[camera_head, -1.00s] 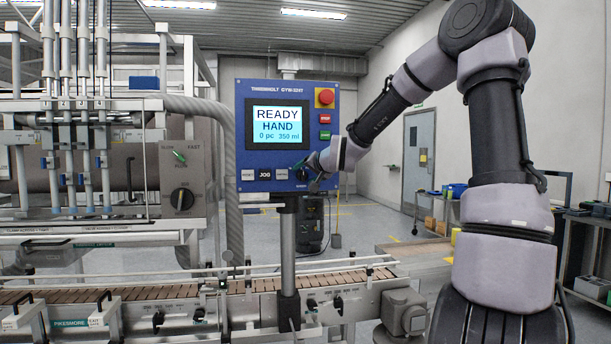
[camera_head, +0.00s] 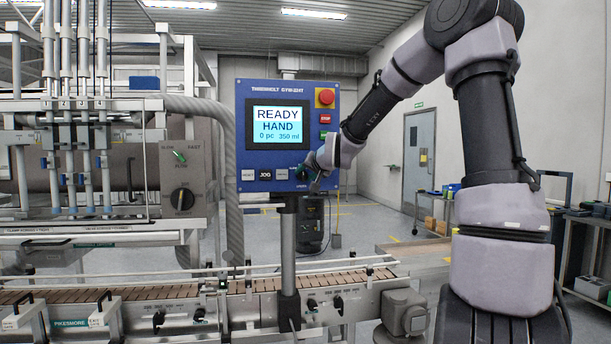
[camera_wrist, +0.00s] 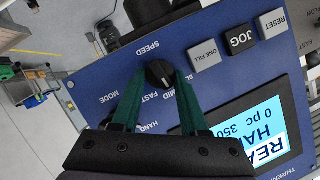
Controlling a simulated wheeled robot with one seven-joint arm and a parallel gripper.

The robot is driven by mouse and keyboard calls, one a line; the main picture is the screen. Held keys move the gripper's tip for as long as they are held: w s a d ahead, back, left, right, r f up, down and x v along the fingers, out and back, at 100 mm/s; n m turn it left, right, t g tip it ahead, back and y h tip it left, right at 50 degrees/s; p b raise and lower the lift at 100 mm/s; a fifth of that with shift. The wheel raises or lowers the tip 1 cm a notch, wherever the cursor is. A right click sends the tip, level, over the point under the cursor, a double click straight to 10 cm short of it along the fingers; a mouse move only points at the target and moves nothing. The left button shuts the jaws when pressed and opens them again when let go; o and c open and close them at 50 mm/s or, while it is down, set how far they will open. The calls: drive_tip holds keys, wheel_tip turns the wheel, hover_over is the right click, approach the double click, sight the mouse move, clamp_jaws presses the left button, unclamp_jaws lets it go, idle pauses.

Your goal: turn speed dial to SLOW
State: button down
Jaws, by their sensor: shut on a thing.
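The speed dial (camera_wrist: 158,74) is a black knob on the blue control panel (camera_wrist: 100,60), seen roughly upside down in the wrist view. SPEED, FAST and MID are legible around it; the SLOW label is not readable. My gripper (camera_wrist: 161,80) has its green fingers on either side of the knob and is shut on it. Its exact pointer direction is hard to tell.
The ONE FILL (camera_wrist: 205,54), JOG (camera_wrist: 240,39) and RESET (camera_wrist: 272,23) buttons are beside the dial. The screen (camera_head: 278,127) reads READY, HAND. A red stop knob (camera_head: 325,97) is at the panel's upper right. A conveyor (camera_head: 220,292) runs below the panel.

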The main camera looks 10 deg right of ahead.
drive_tip(key=n+h, duration=0.1)
drive_tip(key=n, duration=0.1)
drive_tip(key=shift+a+r+n+h, duration=0.1)
drive_tip(key=shift+a+n+h, duration=0.25)
drive_tip(key=shift+n+h, duration=0.85)
drive_tip(key=shift+n, duration=0.2)
drive_tip(key=shift+c, duration=2.1)
unclamp_jaws()
drive_tip(key=v, duration=1.1)
drive_tip(key=shift+w+a+r, duration=0.1)
